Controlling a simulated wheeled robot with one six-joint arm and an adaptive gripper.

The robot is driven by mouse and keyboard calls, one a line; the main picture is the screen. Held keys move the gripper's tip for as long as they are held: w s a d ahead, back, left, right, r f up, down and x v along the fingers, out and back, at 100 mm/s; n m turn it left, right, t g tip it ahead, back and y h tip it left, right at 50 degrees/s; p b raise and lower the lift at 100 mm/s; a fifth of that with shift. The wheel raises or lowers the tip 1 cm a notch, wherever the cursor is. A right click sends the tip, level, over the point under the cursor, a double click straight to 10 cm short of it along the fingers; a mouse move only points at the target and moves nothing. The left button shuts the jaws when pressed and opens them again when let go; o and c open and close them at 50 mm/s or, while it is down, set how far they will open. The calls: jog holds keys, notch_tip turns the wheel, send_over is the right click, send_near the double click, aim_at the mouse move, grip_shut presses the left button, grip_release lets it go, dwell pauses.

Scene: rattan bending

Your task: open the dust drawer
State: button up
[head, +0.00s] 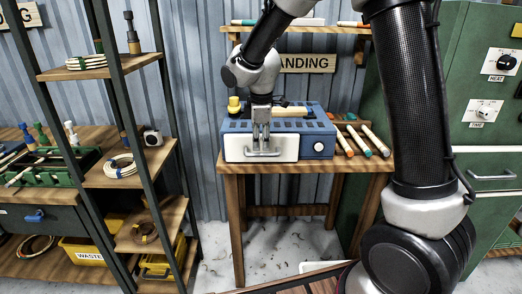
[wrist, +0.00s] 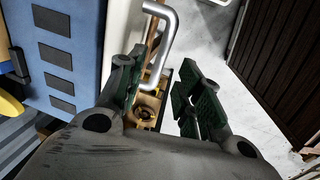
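The dust drawer is the white front (head: 236,150) of a blue box (head: 317,143) with dark slots, standing on a wooden table. It looks flush with the box. A grey bar handle (head: 274,153) runs across it. My gripper (head: 261,138) points down in front of the drawer, just above or at the handle. In the wrist view my gripper (wrist: 160,92) is open, its green-padded fingers apart. The handle (wrist: 171,28) reaches from the top edge down close to the left finger; I cannot tell whether they touch. The box (wrist: 65,55) fills the left side.
Several coloured sticks (head: 358,138) lie on the wooden table (head: 300,168) right of the box. A yellow-topped item (head: 234,105) stands at the box's back left. A shelf rack (head: 125,160) stands left, green cabinets (head: 490,135) right. The floor (head: 215,255) before the table is partly clear.

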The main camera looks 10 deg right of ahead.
aim_at(261, 154)
jog(key=shift+w+d+f, duration=0.1)
jog(key=shift+w+f, duration=0.1)
jog(key=shift+f, duration=0.95)
jog(key=shift+w+f, duration=0.2)
jog(key=shift+f, duration=0.9)
grip_shut()
